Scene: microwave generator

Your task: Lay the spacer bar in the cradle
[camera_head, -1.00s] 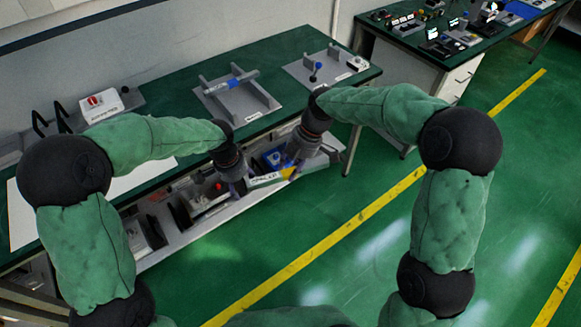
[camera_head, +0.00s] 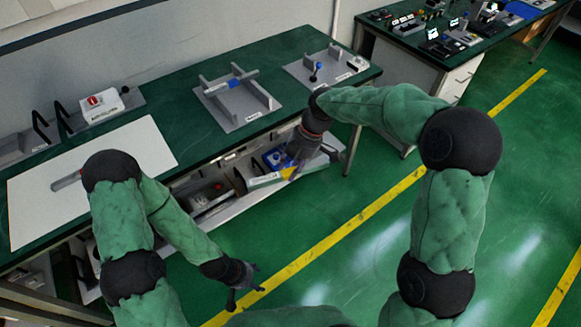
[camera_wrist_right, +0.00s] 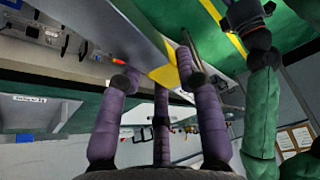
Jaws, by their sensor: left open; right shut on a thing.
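My right gripper (camera_head: 292,165) is shut on a long pale grey bar with a yellow band, which I take as the spacer bar (camera_head: 265,180). The bar is held in front of the bench edge, below the top. In the right wrist view the bar (camera_wrist_right: 135,35) runs up from the fingers, its yellow band between them. A grey stand with upright plates (camera_head: 243,115), perhaps the cradle, sits on the bench; a grey bar with a blue middle lies across it. My left gripper (camera_head: 248,286) is open and empty, low over the floor, apart from the bar.
A second grey fixture (camera_head: 305,78) with uprights and a blue knob stands at the bench's right end. A white board (camera_head: 120,165) and a box with a red button (camera_head: 102,105) are at left. A shelf (camera_head: 215,210) with several items is below the bench.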

